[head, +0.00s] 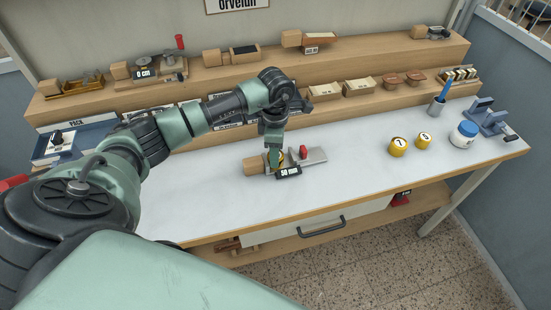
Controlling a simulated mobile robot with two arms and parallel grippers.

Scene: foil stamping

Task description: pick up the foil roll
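Two short yellow rolls with pale, marked faces stand on the right half of the white bench top: one yellow roll (398,147) and, just right of it, another yellow roll (424,139). They look like the foil rolls, but I cannot be sure. My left gripper (274,160) points down at a wooden-handled tool (252,165) with a flat metal plate, lying mid-bench. A little yellow shows at the fingertips. The fingers are small and partly hidden, so I cannot tell whether they are open or hold anything. My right gripper is not in view.
A dark "50 mm" label (288,172) and a red knob (303,152) are close by the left gripper. A white jar with a blue lid (463,134), a cup with a blue-handled tool (437,106) and a blue stand (486,117) are at right. Stepped wooden shelves (215,73) line the back.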

